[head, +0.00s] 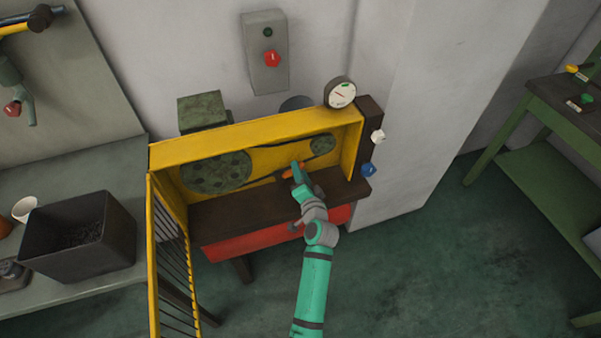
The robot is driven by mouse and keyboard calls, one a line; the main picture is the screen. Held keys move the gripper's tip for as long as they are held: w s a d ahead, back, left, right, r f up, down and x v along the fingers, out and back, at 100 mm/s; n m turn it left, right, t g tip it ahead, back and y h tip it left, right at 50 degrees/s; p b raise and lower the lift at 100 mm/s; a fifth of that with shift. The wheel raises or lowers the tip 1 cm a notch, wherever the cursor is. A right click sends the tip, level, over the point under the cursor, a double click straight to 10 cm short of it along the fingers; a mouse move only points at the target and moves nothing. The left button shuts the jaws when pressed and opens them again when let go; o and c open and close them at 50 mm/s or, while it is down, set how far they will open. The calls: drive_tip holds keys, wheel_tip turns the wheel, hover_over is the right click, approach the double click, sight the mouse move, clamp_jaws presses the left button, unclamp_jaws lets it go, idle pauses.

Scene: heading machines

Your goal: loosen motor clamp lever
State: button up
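A small orange-handled lever (289,173) shows inside the yellow-framed machine (254,132), below the belt between the large pulley (216,173) and the small pulley (323,144). I take it to be the motor clamp lever. My gripper (296,170) is at the lever's right part, touching it or very close. My teal hand and wrist hide some of that area. The fingers are too small to tell whether they are open or closed on the lever.
The yellow barred guard door (167,250) stands open at the machine's left. A red panel (262,240) is below the brown ledge (240,210). A gauge (340,93), a wall box with a red button (271,58), and a dark bin (84,237) are nearby.

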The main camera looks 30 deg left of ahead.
drive_tip(key=v, duration=1.1)
idle(0.3)
drive_tip(key=s+d+f+t+h, duration=0.1)
drive_tip(key=s+d+f+h, duration=0.3)
drive_tip(key=s+d, duration=0.4)
drive_tip(key=s+d+f+t+h, duration=0.1)
drive_tip(key=s+d+f+h, duration=0.25)
drive_tip(key=s+d, duration=0.45)
drive_tip(key=s+d+r+n+t+h, duration=0.1)
drive_tip(key=s+d+r, duration=0.3)
drive_tip(key=s, duration=0.5)
drive_tip(key=s+d+r+n+h, duration=0.2)
drive_tip(key=s+d+r, duration=0.3)
drive_tip(key=s, duration=0.4)
drive_tip(key=shift+s+r+t+h, duration=0.2)
drive_tip(key=shift+r+t+h, duration=0.05)
drive_tip(key=shift+t+h, duration=0.15)
